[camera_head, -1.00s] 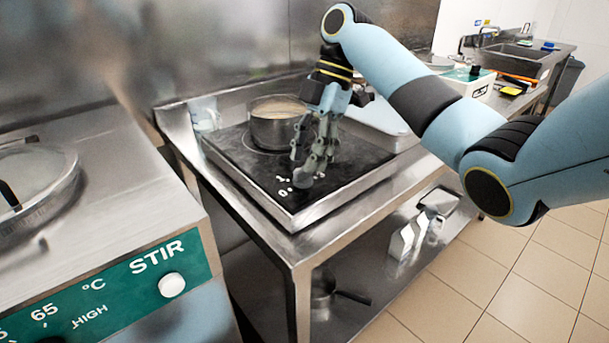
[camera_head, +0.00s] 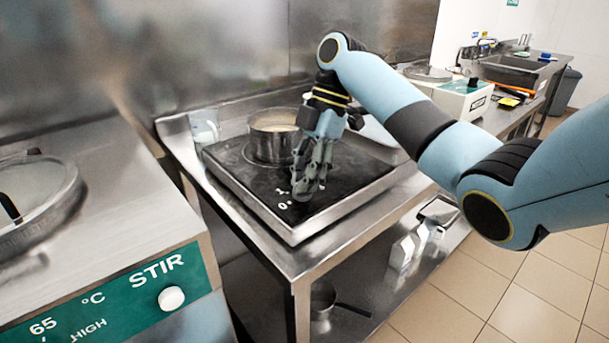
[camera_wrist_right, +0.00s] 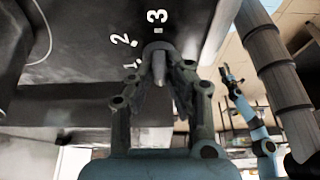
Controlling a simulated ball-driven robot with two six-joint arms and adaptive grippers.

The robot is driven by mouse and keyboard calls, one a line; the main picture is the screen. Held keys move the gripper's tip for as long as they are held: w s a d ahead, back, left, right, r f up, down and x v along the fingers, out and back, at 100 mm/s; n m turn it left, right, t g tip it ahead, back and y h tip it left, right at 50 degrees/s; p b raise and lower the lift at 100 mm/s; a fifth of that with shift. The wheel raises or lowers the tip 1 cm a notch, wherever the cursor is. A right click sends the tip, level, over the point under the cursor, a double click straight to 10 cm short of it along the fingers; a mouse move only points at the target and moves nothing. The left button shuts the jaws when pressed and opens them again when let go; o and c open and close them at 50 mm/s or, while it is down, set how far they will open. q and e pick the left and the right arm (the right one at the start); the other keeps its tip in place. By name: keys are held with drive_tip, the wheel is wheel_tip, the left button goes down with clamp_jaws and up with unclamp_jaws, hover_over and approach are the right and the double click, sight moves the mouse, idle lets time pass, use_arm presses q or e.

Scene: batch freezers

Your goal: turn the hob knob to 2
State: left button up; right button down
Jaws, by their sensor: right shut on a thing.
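The hob (camera_head: 345,193) is a black plate in a steel frame on a steel table. My right gripper (camera_head: 303,190) points down at its front part and hides the knob in the head view. In the right wrist view, the grey knob (camera_wrist_right: 158,66) sits between the fingertips of my right gripper (camera_wrist_right: 160,82), which is shut on it.
A steel pot (camera_head: 273,143) stands at the back of the hob, left of my right gripper. A machine with a green STIR panel (camera_head: 110,300) stands at left. A white box (camera_head: 460,97) and a sink (camera_head: 517,68) are at back right.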

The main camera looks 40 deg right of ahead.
drive_tip(key=shift+s+m+p, duration=0.1)
drive_tip(key=shift+m+p, duration=0.2)
drive_tip(key=shift+p, duration=0.3)
drive_tip(key=m+t+p, duration=0.1)
drive_tip(key=m+p, duration=0.3)
drive_tip(key=p, duration=0.1)
drive_tip(key=m+t+h+p, duration=0.1)
drive_tip(key=m+p, duration=0.2)
drive_tip(key=p, duration=0.2)
drive_tip(key=m+t+h+p, duration=0.1)
drive_tip(key=m+t+p, duration=0.1)
drive_tip(key=m+p, duration=0.2)
drive_tip(key=shift+s+a+r+m+p, duration=0.2)
drive_tip(key=shift+s+m+p, duration=0.1)
drive_tip(key=shift+p, duration=0.4)
drive_tip(key=shift+f+m+h+p, duration=0.15)
drive_tip(key=shift+m+h+p, duration=0.25)
drive_tip(key=shift+m+p, duration=0.4)
drive_tip(key=shift+m+t+h, duration=0.3)
drive_tip(key=shift+m, duration=0.8)
drive_tip(key=m+h, duration=0.1)
drive_tip(key=m, duration=0.2)
drive_tip(key=shift+a+f, duration=0.1)
drive_tip(key=shift+f, duration=0.05)
drive_tip(key=shift+w+m+h, duration=0.1)
drive_tip(key=shift+m+h, duration=0.9)
drive_tip(key=shift+m, duration=1.5)
